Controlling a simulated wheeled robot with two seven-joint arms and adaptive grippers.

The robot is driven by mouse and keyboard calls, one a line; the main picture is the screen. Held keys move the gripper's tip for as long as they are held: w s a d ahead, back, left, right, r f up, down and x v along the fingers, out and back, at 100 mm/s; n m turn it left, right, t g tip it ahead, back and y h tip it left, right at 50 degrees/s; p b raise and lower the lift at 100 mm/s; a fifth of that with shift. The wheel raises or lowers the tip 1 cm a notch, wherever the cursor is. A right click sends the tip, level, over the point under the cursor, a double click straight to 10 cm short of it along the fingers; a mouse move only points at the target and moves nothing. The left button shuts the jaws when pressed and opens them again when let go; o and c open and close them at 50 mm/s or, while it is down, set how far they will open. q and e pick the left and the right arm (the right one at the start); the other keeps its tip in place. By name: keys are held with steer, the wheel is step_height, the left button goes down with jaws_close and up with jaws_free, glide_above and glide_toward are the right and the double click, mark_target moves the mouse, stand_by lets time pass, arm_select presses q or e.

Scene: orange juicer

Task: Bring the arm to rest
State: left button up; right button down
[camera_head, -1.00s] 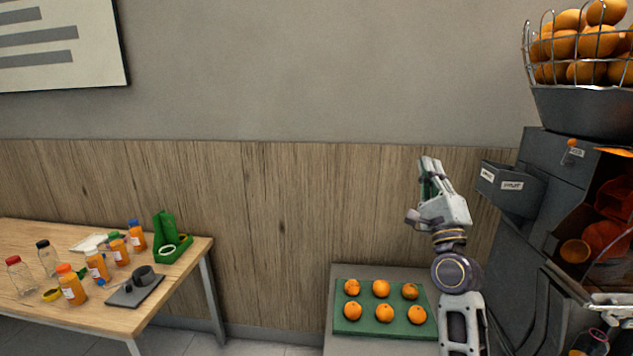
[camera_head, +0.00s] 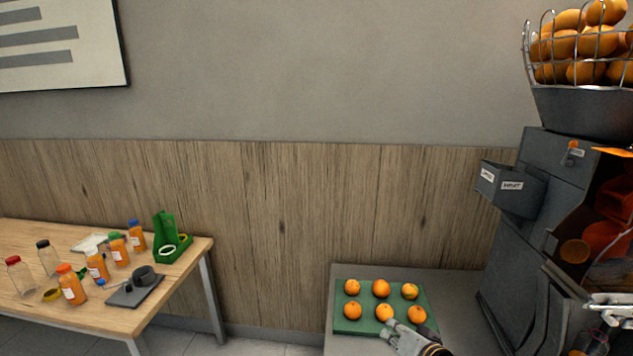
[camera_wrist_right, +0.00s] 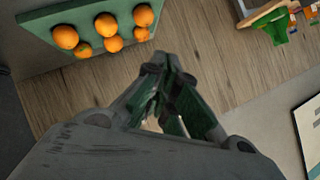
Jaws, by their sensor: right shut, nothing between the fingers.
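My right gripper (camera_head: 387,332) is low in the head view, beside the front edge of the green tray (camera_head: 342,326). In the right wrist view its fingers (camera_wrist_right: 164,75) come together with nothing between them. Several oranges (camera_head: 381,288) sit in two rows on the tray; the gripper overlaps its near right part in the head view. I cannot tell whether it touches the tray. In the right wrist view the oranges (camera_wrist_right: 104,24) are at upper left, apart from the fingers. Most of my right arm is out of the head view. My left gripper is not in view.
The dark juicer (camera_head: 515,235) with a wire basket of oranges (camera_head: 598,42) stands at right. A wooden table (camera_head: 150,310) at left holds bottles (camera_head: 72,287), a green stand (camera_head: 165,230) and a dark tool (camera_head: 137,288). The wall between is clear.

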steer(key=s+d+f+n+g+h, duration=0.2)
steer(key=s+f+n+g, duration=0.15)
steer(key=s+f, duration=0.5)
steer(key=s+d+f+n+g+h, duration=0.1)
steer(key=s+d+f+n+g, duration=0.3)
steer(key=s, duration=0.8)
step_height(320, 180, down, 33)
steer(key=s+g, duration=0.1)
steer(key=g, duration=0.1)
steer(key=s+d+f, duration=0.4)
steer(key=s+f, duration=0.5)
steer(key=s, duration=0.1)
steer(key=s+d+f+h+p, duration=0.1)
steer(key=s+d+f, duration=0.3)
steer(key=s+f, duration=0.6)
steer(key=shift+s+d+f+g, duration=0.25)
steer(key=shift+s+f+g, duration=0.1)
steer(key=shift+s, duration=0.2)
steer(key=shift+s+m, duration=0.15)
steer(key=shift+m, duration=0.1)
